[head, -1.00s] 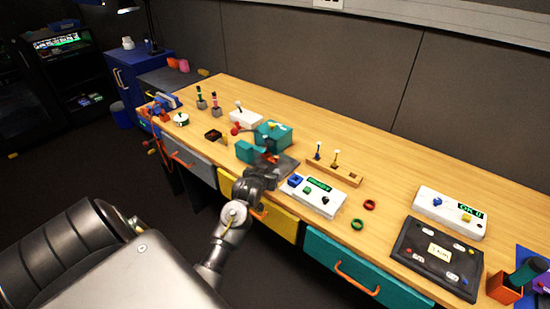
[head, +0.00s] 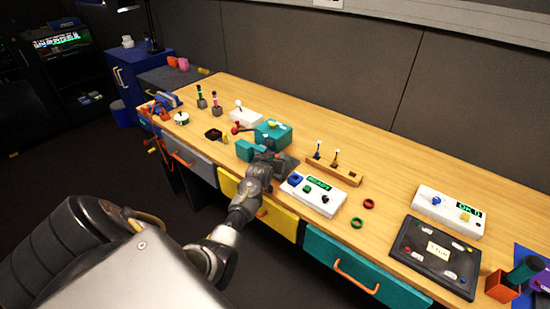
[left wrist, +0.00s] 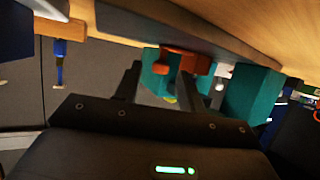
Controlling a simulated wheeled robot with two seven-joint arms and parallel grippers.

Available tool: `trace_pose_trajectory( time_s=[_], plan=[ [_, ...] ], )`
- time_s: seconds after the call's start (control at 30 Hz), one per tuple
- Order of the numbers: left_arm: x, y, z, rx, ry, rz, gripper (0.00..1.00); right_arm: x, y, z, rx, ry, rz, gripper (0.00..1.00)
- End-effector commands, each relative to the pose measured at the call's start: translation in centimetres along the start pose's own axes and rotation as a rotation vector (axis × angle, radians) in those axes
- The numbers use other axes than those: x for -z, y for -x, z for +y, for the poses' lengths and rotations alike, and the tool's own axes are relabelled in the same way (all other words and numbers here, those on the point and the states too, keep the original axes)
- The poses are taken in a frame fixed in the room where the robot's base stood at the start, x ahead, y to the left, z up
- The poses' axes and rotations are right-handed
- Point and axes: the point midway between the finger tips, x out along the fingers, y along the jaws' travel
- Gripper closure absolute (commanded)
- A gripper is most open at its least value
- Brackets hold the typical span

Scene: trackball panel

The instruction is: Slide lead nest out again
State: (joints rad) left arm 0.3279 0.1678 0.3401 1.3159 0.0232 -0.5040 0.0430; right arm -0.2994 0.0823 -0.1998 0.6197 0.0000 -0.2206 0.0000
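A teal fixture stands on the bench in the head view, with a larger block (head: 273,132) behind and a smaller block (head: 244,149) at its front left. I cannot tell for certain which part is the lead nest. My left gripper (head: 268,155) is at the fixture's front, above a dark plate (head: 289,165). In the left wrist view its two fingers (left wrist: 158,84) are apart, with a gap between them. An orange-red piece (left wrist: 180,62) lies by the fingertips, between teal parts (left wrist: 250,95); contact cannot be told. My right gripper is not in view.
A white box with buttons and a green display (head: 313,194) stands close to the right of the gripper. A wooden stand with pegs (head: 334,172) is behind it. Red (head: 369,204) and green (head: 357,223) rings lie farther right.

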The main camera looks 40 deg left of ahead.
Motion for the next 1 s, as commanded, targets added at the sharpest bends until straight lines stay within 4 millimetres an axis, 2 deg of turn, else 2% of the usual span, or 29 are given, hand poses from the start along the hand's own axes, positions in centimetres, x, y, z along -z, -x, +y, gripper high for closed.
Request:
trace_pose_trajectory(
  time_s=[0.4,0.7,1.0],
  plan=[
    [0.01,-0.69,0.02,-0.001,-0.001,0.001,0.60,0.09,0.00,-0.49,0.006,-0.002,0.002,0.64],
    [-0.01,-0.67,0.01,0.000,-0.001,0.000,0.98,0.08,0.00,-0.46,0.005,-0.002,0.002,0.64],
    [-0.02,-0.45,-0.07,0.003,0.001,-0.001,1.00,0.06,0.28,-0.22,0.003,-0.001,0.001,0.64]
  ],
)
